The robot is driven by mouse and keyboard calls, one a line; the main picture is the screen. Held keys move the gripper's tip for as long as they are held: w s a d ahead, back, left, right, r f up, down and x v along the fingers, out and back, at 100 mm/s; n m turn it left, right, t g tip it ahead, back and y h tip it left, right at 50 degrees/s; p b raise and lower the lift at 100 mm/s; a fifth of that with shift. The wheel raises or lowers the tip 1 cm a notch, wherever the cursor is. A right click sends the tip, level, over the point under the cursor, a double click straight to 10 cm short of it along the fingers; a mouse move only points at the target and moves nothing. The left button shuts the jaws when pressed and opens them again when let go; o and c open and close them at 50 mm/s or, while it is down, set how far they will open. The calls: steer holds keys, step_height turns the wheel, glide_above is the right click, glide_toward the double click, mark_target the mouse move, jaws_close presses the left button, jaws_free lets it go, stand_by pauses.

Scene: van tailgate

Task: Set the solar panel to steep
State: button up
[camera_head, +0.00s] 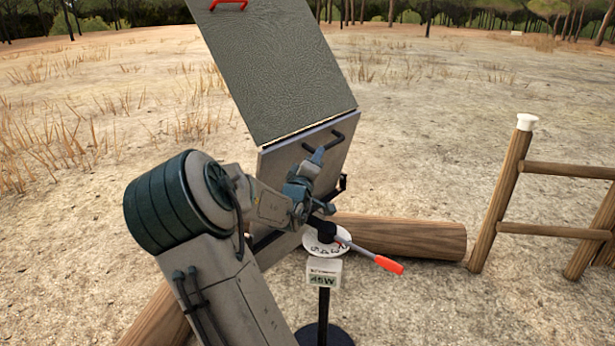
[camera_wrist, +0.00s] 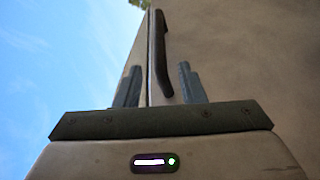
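The solar panel appears as two grey boards, a textured upper board (camera_head: 280,65) and a plain lower board (camera_head: 325,150), meeting at a seam and tilted. A black bar handle (camera_head: 338,138) sits on the lower board. My gripper (camera_head: 317,157) is at that handle. In the wrist view the black handle (camera_wrist: 157,50) lies between my two spread fingers (camera_wrist: 159,82), with gaps visible on both sides. Below stands a post with a round white marked dial (camera_head: 322,243) and a lever with an orange-red grip (camera_head: 388,264). My arm hides the panel's lower left.
A red handle (camera_head: 229,4) is on the panel's top edge. A log (camera_head: 405,236) lies behind the post, and a wooden rail fence (camera_head: 500,195) stands at right. A small box with printed text (camera_head: 323,272) is on the post. Open sandy ground lies around.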

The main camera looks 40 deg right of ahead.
steer(key=v, duration=0.7)
stand_by(0.4)
steer(key=s+a+f+m+g+y+p, duration=0.1)
steer(key=a+f+y, duration=0.3)
steer(key=a+y, duration=0.4)
steer(key=a+f+m+y+p, duration=0.1)
steer(key=a+f+y, duration=0.4)
steer(key=a, duration=0.5)
steer(key=s+a+r+g+y+p, duration=0.1)
steer(key=s+a+r+g+y, duration=0.1)
steer(key=s+a, duration=0.4)
steer(key=s+a+r+g+y+p, duration=0.1)
steer(key=s+a+r+g, duration=0.2)
steer(key=s, duration=1.2)
steer(key=a+g, duration=0.2)
steer(key=a, duration=0.2)
steer(key=shift+y, duration=0.4)
